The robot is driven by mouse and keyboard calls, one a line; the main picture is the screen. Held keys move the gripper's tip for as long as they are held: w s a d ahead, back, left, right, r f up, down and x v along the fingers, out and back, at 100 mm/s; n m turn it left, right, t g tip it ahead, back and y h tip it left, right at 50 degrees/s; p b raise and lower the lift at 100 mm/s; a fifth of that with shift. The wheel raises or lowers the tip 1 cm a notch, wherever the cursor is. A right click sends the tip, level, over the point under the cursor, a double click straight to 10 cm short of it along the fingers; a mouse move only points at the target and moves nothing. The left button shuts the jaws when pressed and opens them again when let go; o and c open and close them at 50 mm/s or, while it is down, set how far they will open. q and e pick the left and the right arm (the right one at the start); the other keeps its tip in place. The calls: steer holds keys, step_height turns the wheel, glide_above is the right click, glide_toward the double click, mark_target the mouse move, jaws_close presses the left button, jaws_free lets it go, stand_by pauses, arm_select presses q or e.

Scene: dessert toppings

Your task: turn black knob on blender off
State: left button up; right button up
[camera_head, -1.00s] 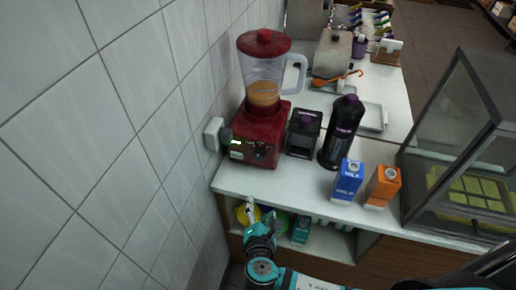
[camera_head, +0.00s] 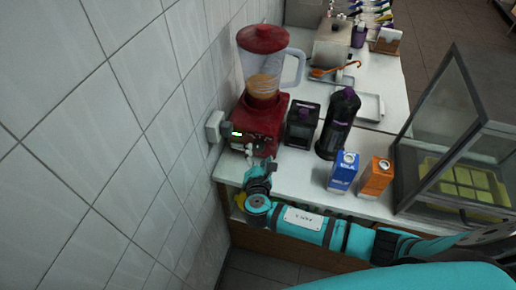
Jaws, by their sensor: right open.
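The red blender (camera_head: 262,118) stands on the counter against the tiled wall. Its clear jug holds an orange-brown liquid and has a red lid. A small green-lit display shows on its front panel. The black knob on that front panel is mostly hidden behind my gripper, so its setting cannot be read. My right gripper (camera_head: 255,158) is open, with its fingertips in front of the lower front of the blender, close to the panel. I cannot tell whether it touches the knob. My left gripper is not in view.
A black container (camera_head: 301,125) and a dark bottle (camera_head: 337,127) stand right of the blender. A blue milk carton (camera_head: 343,172) and an orange carton (camera_head: 375,178) stand near the counter's front edge. A glass case (camera_head: 455,140) is at the right. The wall is close on the left.

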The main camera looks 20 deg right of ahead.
mark_target(258, 149)
steer(key=shift+x, duration=1.5)
steer(key=c, duration=1.2)
